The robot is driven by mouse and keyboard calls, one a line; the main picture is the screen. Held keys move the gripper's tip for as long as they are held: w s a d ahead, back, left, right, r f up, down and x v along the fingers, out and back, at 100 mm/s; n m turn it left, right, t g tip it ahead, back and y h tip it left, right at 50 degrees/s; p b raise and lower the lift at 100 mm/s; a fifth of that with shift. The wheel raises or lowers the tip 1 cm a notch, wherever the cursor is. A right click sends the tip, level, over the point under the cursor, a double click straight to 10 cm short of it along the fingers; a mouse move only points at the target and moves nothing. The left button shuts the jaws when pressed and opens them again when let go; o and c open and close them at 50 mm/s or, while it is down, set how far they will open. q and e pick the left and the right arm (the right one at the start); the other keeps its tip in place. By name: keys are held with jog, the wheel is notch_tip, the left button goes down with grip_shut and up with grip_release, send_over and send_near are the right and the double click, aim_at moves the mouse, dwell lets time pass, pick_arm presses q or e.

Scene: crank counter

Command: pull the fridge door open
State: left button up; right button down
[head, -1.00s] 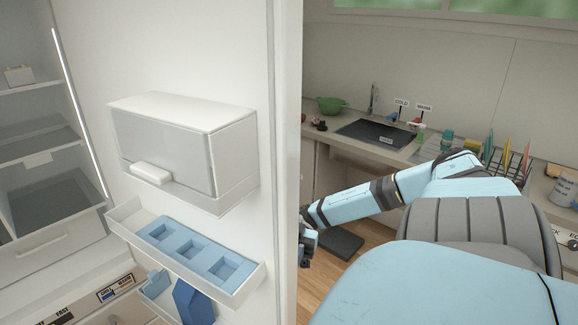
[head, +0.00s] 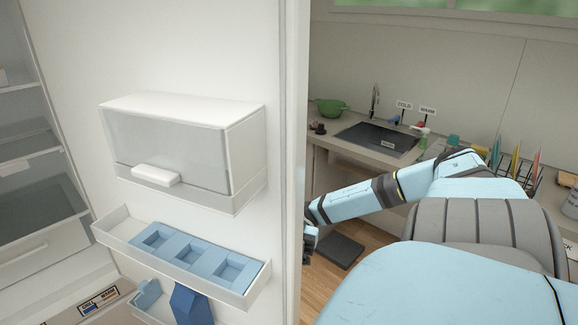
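The fridge door (head: 210,60) stands open, with its inner face toward me. It carries a lidded white bin (head: 190,150) and a shelf (head: 115,232) with blue square holders. The fridge interior (head: 35,160) with its shelves shows at the far left. My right arm reaches in from the right, and my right gripper (head: 308,243) is at the door's right edge, low down. The door hides part of it, so its fingers and any grip on the door do not show. My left gripper is out of view.
Behind the door is a counter with a dark sink (head: 377,140), a faucet (head: 374,100), a green bowl (head: 330,108) and a rack of coloured plates (head: 515,160). A dark mat (head: 340,250) lies on the wooden floor (head: 322,283) beyond the door.

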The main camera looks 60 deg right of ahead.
jog(key=shift+s+d+f, duration=0.1)
jog(key=shift+f, duration=0.05)
jog(key=c, duration=1.4)
grip_release()
jog(key=shift+o, duration=0.8)
jog(key=shift+s, duration=0.15)
jog(key=shift+d, duration=0.1)
jog(key=w+d+b, duration=0.2)
jog(key=d+b, duration=0.2)
jog(key=d, duration=0.9)
jog(key=shift+w+d, duration=0.15)
jog(key=shift+d, duration=0.1)
